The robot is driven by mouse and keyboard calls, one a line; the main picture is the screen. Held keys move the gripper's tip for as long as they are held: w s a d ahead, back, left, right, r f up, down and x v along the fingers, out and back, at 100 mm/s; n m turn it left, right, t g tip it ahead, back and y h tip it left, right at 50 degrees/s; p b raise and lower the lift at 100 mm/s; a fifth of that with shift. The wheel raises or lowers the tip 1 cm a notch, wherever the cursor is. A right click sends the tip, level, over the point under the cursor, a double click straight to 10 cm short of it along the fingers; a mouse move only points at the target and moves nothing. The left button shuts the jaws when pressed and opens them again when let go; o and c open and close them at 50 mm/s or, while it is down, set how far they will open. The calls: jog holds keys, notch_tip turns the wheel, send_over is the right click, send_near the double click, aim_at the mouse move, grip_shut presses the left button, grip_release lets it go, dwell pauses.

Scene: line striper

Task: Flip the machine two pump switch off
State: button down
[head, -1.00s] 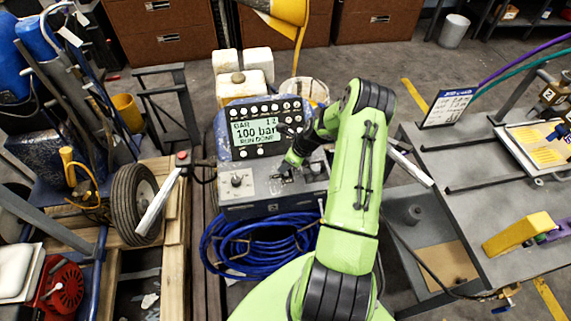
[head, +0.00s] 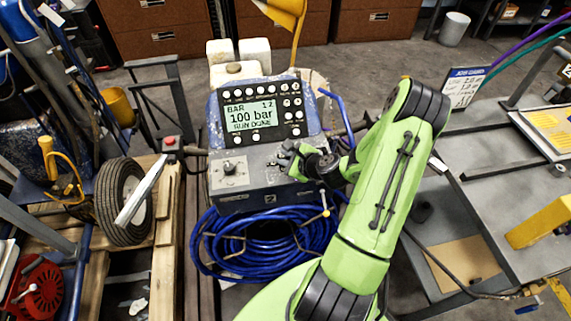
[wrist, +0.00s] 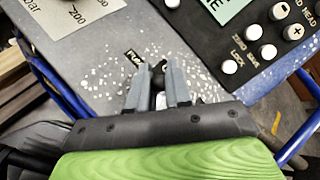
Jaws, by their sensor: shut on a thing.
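The striper machine's grey control panel (head: 240,197) stands at the middle of the head view, and it also shows in the wrist view (wrist: 95,62). My gripper (head: 286,158) is at the right part of this panel. In the wrist view, my gripper (wrist: 153,80) has its two fingers close together around a small dark lever, the pump switch (wrist: 158,78). A label reading PUMP (wrist: 135,57) lies just left of the fingers. The fingers hide most of the switch, so I cannot tell its position.
A dial knob (head: 229,168) sits on the panel's left. Buttons surround the display. A coiled blue hose (head: 213,255) hangs below the panel. A wheel (head: 124,202) and wooden pallet are left; a grey bench (head: 500,215) is right.

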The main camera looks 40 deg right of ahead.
jog(key=shift+s+f+t+b, duration=0.15)
jog(key=shift+t+b, duration=0.15)
jog(key=shift+b, duration=0.25)
jog(key=c, duration=1.1)
grip_release()
jog(key=shift+s, duration=0.1)
jog(key=p+v, duration=1.4)
jog(key=v, duration=0.1)
jog(key=shift+s+r, duration=0.2)
jog(key=shift+r, duration=0.1)
